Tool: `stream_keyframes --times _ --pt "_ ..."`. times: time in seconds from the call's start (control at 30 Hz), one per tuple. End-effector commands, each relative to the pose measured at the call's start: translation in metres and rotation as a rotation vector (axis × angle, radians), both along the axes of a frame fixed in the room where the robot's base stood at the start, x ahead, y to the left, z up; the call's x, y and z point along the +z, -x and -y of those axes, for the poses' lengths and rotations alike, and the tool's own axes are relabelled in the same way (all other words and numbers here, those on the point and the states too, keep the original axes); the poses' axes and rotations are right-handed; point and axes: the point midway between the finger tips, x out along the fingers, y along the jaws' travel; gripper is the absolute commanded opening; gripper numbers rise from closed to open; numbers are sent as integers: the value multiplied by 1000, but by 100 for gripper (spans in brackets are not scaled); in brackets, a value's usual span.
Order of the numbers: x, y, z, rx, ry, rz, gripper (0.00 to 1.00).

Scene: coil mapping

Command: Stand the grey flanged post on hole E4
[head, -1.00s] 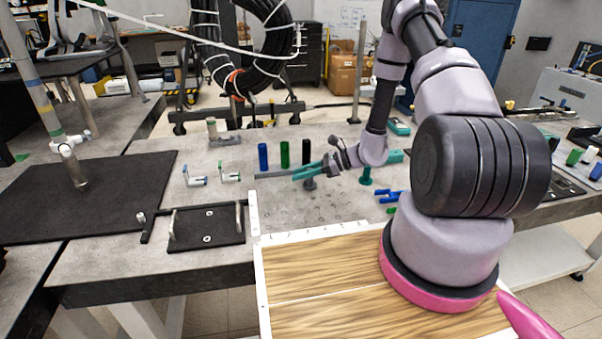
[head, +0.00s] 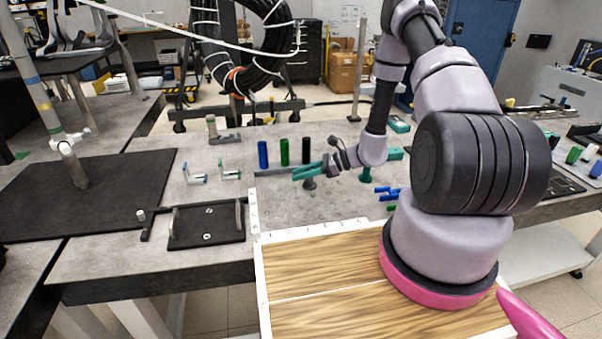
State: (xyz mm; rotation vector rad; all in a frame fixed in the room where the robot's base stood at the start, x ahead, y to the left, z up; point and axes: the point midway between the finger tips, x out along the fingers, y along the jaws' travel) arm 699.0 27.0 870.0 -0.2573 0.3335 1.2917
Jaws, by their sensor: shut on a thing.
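My gripper (head: 301,174) has teal fingers and reaches in from the right over the grey worktop (head: 330,212). It is shut on the grey flanged post (head: 309,184), whose lower part and round flange show just below the fingers. The top of the post is hidden by the fingers. I cannot tell whether the flange touches the surface or hangs a little above it. The worktop around it has small dark holes, too small to read any label, so hole E4 cannot be picked out.
Blue (head: 262,155), green (head: 284,152) and black (head: 306,150) cylinders stand close behind the gripper. Blue parts (head: 386,193) lie to its right. Two small brackets (head: 229,173) and a black tray (head: 206,230) are to the left. The worktop in front of the post is clear.

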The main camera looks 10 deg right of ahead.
Motion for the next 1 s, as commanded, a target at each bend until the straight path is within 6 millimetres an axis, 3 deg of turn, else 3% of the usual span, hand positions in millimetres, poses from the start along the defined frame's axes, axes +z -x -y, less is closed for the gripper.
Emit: stream_keyframes --times 0.13,0.17,0.2,0.23,0.63,1.0 --pt "0 0 0 0 0 0 0" --pt "0 0 0 0 0 0 41" --pt "0 0 0 0 0 0 56" --pt "0 0 0 0 0 0 64" --pt "3 1 6 -1 1 1 64" --pt "29 17 68 -3 1 2 64"
